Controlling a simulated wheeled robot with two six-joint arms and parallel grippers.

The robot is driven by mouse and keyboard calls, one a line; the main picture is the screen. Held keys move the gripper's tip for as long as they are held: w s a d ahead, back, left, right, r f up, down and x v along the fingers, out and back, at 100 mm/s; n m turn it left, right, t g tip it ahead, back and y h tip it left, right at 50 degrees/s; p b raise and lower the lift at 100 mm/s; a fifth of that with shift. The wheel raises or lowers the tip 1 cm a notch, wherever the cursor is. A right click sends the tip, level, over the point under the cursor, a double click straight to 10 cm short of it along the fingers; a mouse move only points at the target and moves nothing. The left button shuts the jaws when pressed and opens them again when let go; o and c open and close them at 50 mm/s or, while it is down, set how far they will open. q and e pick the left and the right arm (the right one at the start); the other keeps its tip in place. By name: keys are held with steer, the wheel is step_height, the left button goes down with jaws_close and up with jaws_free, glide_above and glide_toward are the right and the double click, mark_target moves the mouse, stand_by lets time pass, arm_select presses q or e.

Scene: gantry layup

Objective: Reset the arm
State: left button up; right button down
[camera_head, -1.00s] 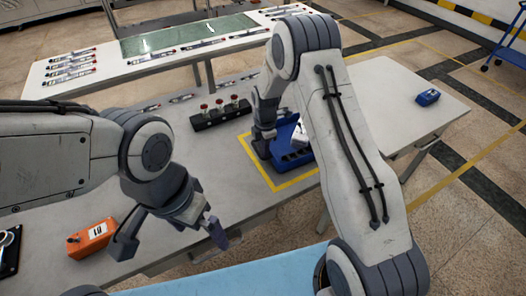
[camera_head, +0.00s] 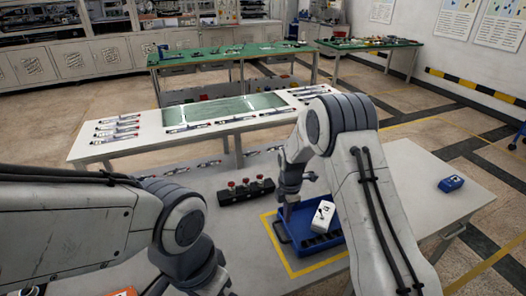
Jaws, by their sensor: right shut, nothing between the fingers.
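My right arm (camera_head: 375,190) reaches over the table on the right and bends down at its elbow. My right gripper (camera_head: 287,208) points down at the left side of the blue tray (camera_head: 283,237) and is shut and empty. I cannot tell if it touches the tray. A white boxy item (camera_head: 323,215) lies tilted in the tray, beside dark slots. My left arm (camera_head: 70,225) comes in from the left. The left gripper (camera_head: 195,283) is at the bottom edge, with its fingertips cut off by the frame.
A black rack with red-topped pieces (camera_head: 246,191) stands left of the tray. A yellow outline (camera_head: 300,270) surrounds the tray on the grey table. Behind is a white table (camera_head: 150,143) with a glass panel and several slim parts.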

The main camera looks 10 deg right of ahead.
steer(key=s+a+r+m, duration=0.6)
steer(key=s+a+r, duration=0.5)
steer(key=s+r, duration=0.4)
steer(key=s+r+m, duration=0.2)
steer(key=s+m, duration=0.1)
steer(key=s, duration=0.6)
steer(key=s+r+m+y, duration=0.1)
steer(key=s+m, duration=0.3)
steer(key=s, duration=0.5)
steer(key=shift+s+d+r, duration=0.2)
steer(key=shift+d+r, duration=0.1)
steer(key=shift+r, duration=0.4)
